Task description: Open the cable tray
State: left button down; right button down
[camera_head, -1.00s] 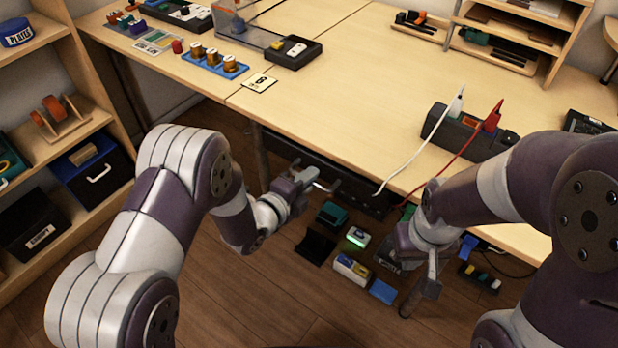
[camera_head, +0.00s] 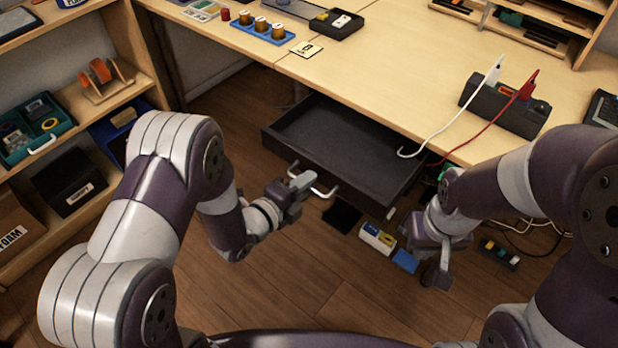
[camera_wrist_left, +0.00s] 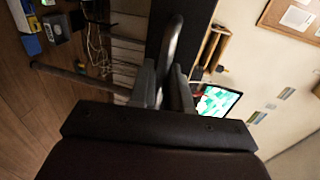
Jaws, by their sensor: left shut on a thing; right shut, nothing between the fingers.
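The cable tray (camera_head: 335,145) is a black, shallow drawer under the table, pulled well out towards me and looking empty inside. It has a pale bar handle (camera_head: 325,192) on its front. My left gripper (camera_head: 299,183) is shut on this handle. The left wrist view shows the grey handle bar (camera_wrist_left: 172,42) between the left fingers (camera_wrist_left: 164,88). My right gripper (camera_head: 436,275) is shut and empty, pointing down to the right of the tray and apart from it.
A wooden table (camera_head: 400,75) stands above the tray. A power strip (camera_head: 505,108) with a white and a red cable sits on it, and the cables hang over the edge. Several small items, among them a yellow-white box (camera_head: 377,238), lie on the floor. Shelves (camera_head: 75,110) stand left.

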pick_arm(q)
jog(key=c, duration=1.3)
grip_release()
jog(key=shift+c, duration=0.2)
jog(key=p+v, duration=0.2)
jog(key=v, duration=1)
jog(key=shift+s+a, duration=0.2)
jog(key=shift+s, duration=0.1)
